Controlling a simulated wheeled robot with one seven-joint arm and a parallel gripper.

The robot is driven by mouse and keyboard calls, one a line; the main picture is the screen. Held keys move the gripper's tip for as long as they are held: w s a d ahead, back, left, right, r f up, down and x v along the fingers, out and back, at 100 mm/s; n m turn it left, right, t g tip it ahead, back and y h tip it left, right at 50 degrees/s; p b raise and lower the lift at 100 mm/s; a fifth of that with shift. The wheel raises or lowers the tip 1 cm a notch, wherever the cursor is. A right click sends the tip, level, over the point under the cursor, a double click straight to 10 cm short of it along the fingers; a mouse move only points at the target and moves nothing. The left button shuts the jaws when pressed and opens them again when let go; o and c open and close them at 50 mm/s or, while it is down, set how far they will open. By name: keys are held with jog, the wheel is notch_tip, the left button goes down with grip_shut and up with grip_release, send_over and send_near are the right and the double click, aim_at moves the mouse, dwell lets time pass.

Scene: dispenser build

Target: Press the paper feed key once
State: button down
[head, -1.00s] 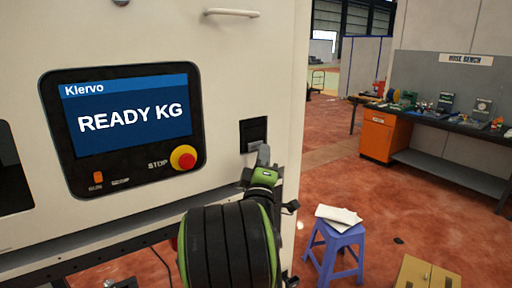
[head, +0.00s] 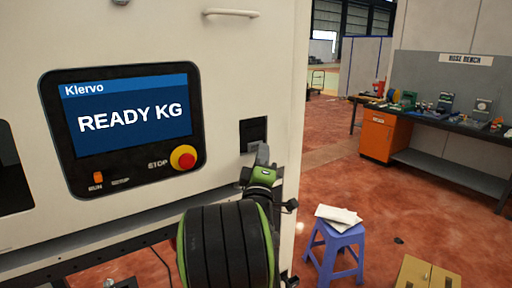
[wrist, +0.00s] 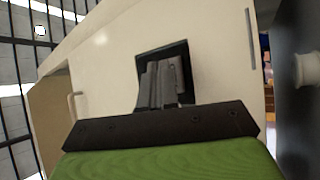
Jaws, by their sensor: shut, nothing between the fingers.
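A dark square recess (head: 253,130) is set in the cream machine front, right of the display panel. It also shows in the wrist view (wrist: 181,53), partly hidden behind my fingers. My gripper (head: 262,154) is shut and empty, with its fingertips at the lower part of the recess. In the wrist view the closed fingers (wrist: 159,84) overlap the recess opening; I cannot tell whether they touch anything in it. No label reading paper feed is legible, and the key itself cannot be made out. The screen (head: 130,113) reads "Klervo" and "READY KG".
The panel has a red STOP button (head: 183,158) on a yellow base and an orange RUN switch (head: 98,177). A handle (head: 232,13) juts out above. A blue stool (head: 335,250) with papers and a workbench (head: 440,115) stand to the right, with open floor between.

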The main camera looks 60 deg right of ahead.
jog(key=shift+w+d, duration=0.1)
jog(key=shift+w, duration=0.1)
jog(key=shift+w+d, duration=0.15)
jog(key=shift+w, duration=0.2)
dwell(0.6)
jog(key=shift+s+a, duration=0.4)
jog(key=shift+s, duration=0.35)
jog(key=s, duration=0.1)
jog(key=s+a, duration=0.1)
jog(key=s, duration=0.1)
jog(key=s+a, duration=0.1)
jog(key=shift+s+a+p, duration=0.1)
jog(key=shift+s+p, duration=0.15)
jog(key=shift+p, duration=0.05)
jog(key=shift+w, duration=0.1)
dwell(0.8)
